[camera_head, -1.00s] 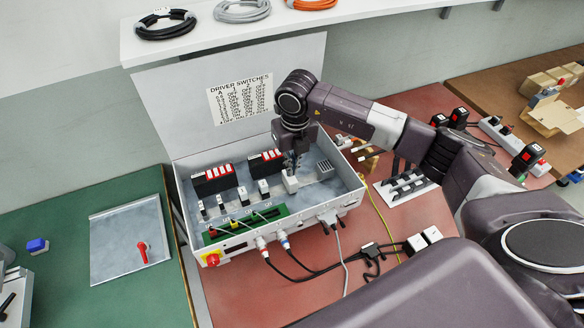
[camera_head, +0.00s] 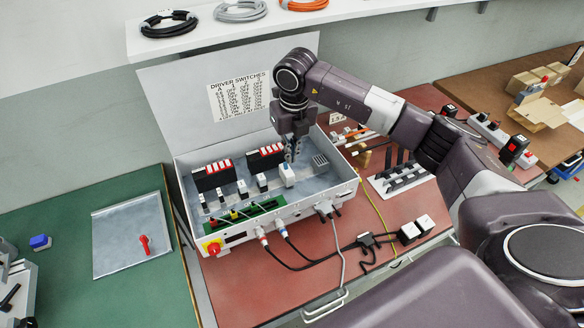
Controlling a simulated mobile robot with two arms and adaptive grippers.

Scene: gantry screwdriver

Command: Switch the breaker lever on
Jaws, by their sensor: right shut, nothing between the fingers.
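An open grey control box (camera_head: 350,190) stands on the red-brown bench with its lid raised at the back. Inside, a row of small white modules with dark tops runs left to right. The largest white module (camera_head: 287,176) is at the right end and is likely the breaker; its lever is too small to make out. My right gripper (camera_head: 291,160) points down just behind this module, fingers shut and empty. I cannot tell whether the fingertips touch it. My left gripper is not in view.
Two black blocks with red and white tops (camera_head: 214,176) stand behind the modules. A green circuit board (camera_head: 240,219) lies along the box front. Cables run from the front wall. A metal plate with a red lever (camera_head: 144,243) lies on the green bench. A shelf hangs above.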

